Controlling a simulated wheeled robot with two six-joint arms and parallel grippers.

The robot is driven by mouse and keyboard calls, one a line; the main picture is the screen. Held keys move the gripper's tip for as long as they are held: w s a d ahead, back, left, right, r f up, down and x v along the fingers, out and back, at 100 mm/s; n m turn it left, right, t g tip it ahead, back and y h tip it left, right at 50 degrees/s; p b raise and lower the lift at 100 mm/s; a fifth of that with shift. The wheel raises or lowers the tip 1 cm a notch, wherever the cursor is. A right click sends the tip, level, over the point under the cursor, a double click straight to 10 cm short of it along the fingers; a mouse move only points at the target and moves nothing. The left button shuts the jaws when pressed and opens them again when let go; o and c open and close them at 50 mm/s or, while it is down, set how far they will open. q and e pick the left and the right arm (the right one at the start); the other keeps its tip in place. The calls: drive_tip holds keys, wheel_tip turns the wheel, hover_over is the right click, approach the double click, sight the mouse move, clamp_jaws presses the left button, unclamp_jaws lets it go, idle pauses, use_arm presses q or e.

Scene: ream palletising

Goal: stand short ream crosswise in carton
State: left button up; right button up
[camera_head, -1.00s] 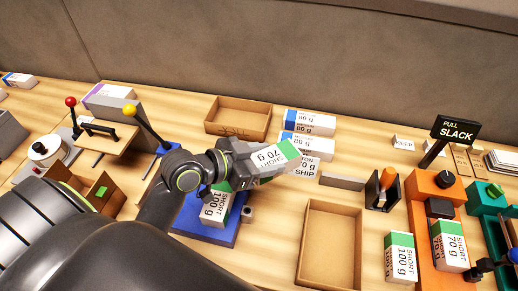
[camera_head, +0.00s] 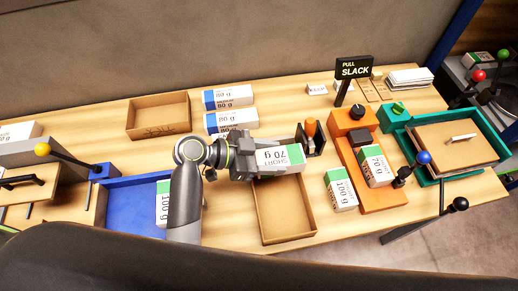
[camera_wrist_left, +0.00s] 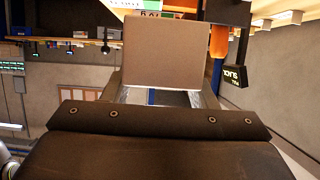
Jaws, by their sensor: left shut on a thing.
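My left gripper (camera_head: 260,160) is shut on a short 70 g ream (camera_head: 286,158), white with a green end. The ream is held above the far end of an open brown carton (camera_head: 262,232) and hides part of its back rim. The carton's visible floor is bare. In the left wrist view a plain shaded face of the held ream (camera_wrist_left: 165,52) sits between the fingers (camera_wrist_left: 168,97). How high the ream is above the carton is hard to tell. My right gripper is not in view.
An orange-handled tool in a dark bracket (camera_head: 311,137) stands close to the carton's back right. A short 100 g ream (camera_head: 341,190) stands to its right, beside an orange fixture (camera_head: 383,199) bearing another short ream (camera_head: 376,168). A blue tray (camera_head: 133,209) is left; another carton (camera_head: 158,117) lies behind.

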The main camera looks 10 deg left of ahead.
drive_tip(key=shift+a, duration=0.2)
